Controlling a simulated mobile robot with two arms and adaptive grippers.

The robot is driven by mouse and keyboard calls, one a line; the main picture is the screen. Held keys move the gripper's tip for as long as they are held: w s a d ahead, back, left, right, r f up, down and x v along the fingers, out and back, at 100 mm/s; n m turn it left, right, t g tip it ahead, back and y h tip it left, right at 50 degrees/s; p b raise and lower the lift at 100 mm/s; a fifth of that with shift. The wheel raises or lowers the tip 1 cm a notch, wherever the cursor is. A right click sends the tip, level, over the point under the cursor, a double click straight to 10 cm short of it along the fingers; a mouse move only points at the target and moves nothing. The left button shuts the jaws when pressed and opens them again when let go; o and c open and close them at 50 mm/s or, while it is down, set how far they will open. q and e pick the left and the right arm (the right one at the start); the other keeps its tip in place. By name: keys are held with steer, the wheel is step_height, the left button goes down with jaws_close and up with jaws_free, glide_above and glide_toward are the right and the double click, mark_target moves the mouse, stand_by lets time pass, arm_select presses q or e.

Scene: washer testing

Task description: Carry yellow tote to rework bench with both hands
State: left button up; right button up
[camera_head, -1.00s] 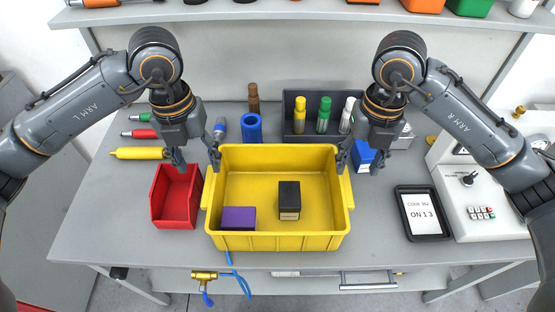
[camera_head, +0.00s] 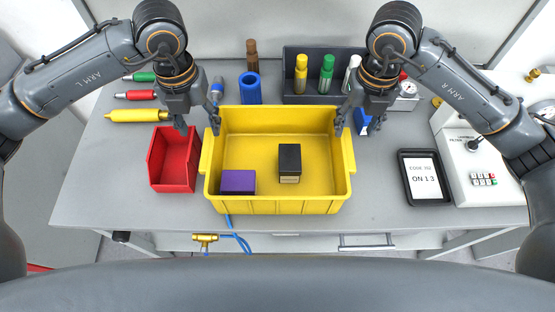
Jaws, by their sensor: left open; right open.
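The yellow tote (camera_head: 277,204) sits on the grey bench near its front edge. It holds a purple block (camera_head: 238,182) at its left front and a black box (camera_head: 289,160) right of its middle. My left gripper (camera_head: 198,130) is open at the tote's far left corner, with one finger close to the rim. My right gripper (camera_head: 352,128) is open at the far right corner, likewise with one finger close to the rim. I cannot tell whether either touches the tote. The side handles of the tote are clear of both grippers.
A red bin (camera_head: 173,162) stands just left of the tote. A black tablet (camera_head: 424,178) and a white device with keys (camera_head: 482,170) are at the right. A blue cylinder (camera_head: 250,88) and a dark rack (camera_head: 316,92) with several markers stand behind. Blue tubing (camera_head: 236,240) hangs at the front.

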mark_target(207, 148)
arm_select(q)
step_height(207, 148, down, 9)
steer(key=shift+f, duration=0.1)
arm_select(e)
step_height(207, 148, down, 9)
steer(key=shift+f, duration=0.1)
arm_select(q)
jaws_close()
arm_select(e)
jaws_close()
